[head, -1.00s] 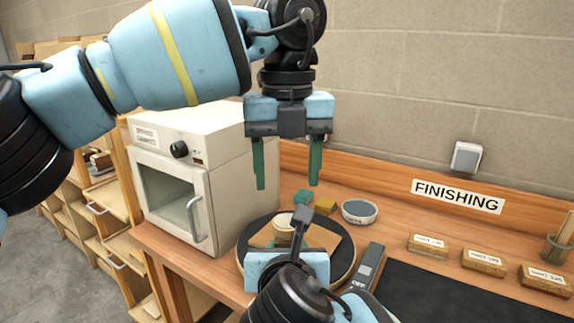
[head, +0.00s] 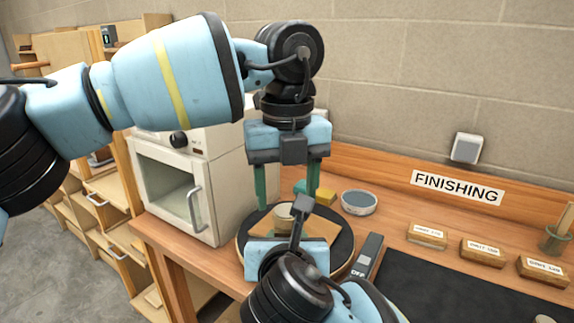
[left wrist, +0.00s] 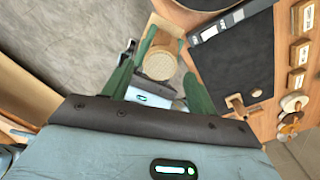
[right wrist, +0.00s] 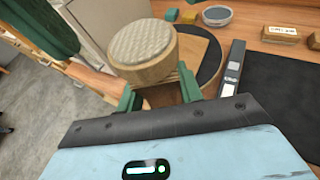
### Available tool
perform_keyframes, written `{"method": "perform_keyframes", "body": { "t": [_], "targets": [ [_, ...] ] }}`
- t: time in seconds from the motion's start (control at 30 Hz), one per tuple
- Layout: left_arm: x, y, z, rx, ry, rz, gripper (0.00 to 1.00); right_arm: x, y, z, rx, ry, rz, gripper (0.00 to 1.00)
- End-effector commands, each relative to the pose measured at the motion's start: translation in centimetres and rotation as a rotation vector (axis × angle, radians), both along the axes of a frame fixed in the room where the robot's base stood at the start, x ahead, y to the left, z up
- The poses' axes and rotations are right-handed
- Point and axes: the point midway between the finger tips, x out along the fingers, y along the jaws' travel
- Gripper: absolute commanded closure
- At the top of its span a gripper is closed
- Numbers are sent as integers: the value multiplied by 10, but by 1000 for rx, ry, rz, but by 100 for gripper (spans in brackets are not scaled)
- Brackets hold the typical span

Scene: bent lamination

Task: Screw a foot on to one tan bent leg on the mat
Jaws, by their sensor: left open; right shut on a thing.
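The foot also shows in the head view (head: 284,215). My left gripper (head: 287,202) is open and points down above it. In the left wrist view the pad (left wrist: 160,63) lies between the open left fingers, and I see no clear contact. A small tan piece (left wrist: 241,106) lies at the edge of the black mat (left wrist: 237,57); I cannot tell whether it is the bent leg.
A round black turntable (head: 345,245) with a tan board is behind my right gripper. A white oven (head: 205,185) stands left. A grey tin (head: 359,202), a dark switch box (head: 368,255) and several labelled blocks (head: 427,236) are on the bench. The mat's middle is clear.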

Motion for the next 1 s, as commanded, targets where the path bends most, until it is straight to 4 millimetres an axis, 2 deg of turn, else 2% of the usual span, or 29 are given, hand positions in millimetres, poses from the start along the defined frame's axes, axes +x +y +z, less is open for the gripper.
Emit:
{"method": "perform_keyframes", "body": {
  "t": [0.23, 0.6, 0.93, 1.0],
  "targets": [
    [0, 0, -23, 1, -1, -1, 42, 0, 0, 1, 1, -2, 1, 100],
    [0, 0, -26, -1, -2, 0, 42, 0, 0, 1, 1, -2, 0, 100],
    [0, 0, -26, -1, -2, 0, 85, 0, 0, 1, 1, -2, 0, 100],
    [0, 0, -26, 0, -2, -2, 87, 0, 0, 1, 1, -2, 0, 100]
  ]
}}
